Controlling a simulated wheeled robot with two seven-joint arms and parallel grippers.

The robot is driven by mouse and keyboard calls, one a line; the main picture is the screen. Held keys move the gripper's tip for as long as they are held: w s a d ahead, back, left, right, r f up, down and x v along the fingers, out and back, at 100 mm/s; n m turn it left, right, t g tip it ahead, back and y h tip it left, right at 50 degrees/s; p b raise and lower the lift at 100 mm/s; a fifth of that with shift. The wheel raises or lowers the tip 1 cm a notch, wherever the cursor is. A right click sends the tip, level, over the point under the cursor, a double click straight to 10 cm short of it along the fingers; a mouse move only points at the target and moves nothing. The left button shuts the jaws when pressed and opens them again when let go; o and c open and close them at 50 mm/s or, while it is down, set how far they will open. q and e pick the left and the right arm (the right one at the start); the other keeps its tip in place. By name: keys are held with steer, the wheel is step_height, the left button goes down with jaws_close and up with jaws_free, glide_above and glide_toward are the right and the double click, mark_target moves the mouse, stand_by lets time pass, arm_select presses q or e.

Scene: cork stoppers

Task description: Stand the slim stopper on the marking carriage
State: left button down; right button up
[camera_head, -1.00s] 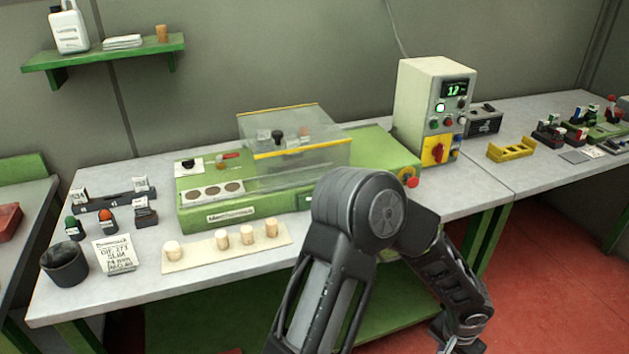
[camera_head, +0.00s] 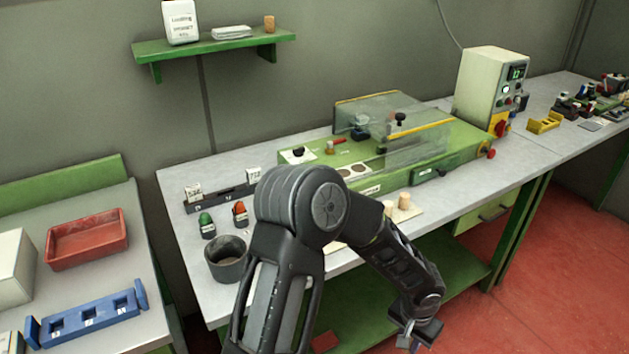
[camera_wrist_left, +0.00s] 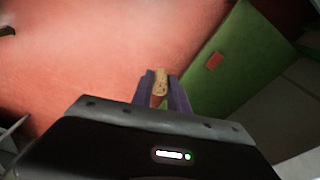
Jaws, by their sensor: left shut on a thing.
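My left gripper (camera_head: 420,336) hangs at the lower right, over the red floor in front of the bench. In the left wrist view (camera_wrist_left: 161,95) its two purple fingers are shut on a slim, light-brown cork stopper (camera_wrist_left: 161,80), whose end sticks out past the fingertips. The green marking machine (camera_head: 440,157) stands on the bench with a clear, yellow-edged cover (camera_head: 372,112) over its middle. I cannot clearly pick out the carriage. Two pale stoppers (camera_head: 404,200) stand on a board (camera_head: 418,213); my arm hides the rest of it. My right gripper is not in view.
A dark cup (camera_head: 227,265) and green and orange-topped bottles (camera_head: 207,225) stand at the bench's left end. A side table at left holds a red tray (camera_head: 88,240) and a blue rack (camera_head: 92,318).

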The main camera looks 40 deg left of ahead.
arm_select(q)
steer(key=shift+s+a, duration=0.15)
steer(key=shift+s, duration=0.2)
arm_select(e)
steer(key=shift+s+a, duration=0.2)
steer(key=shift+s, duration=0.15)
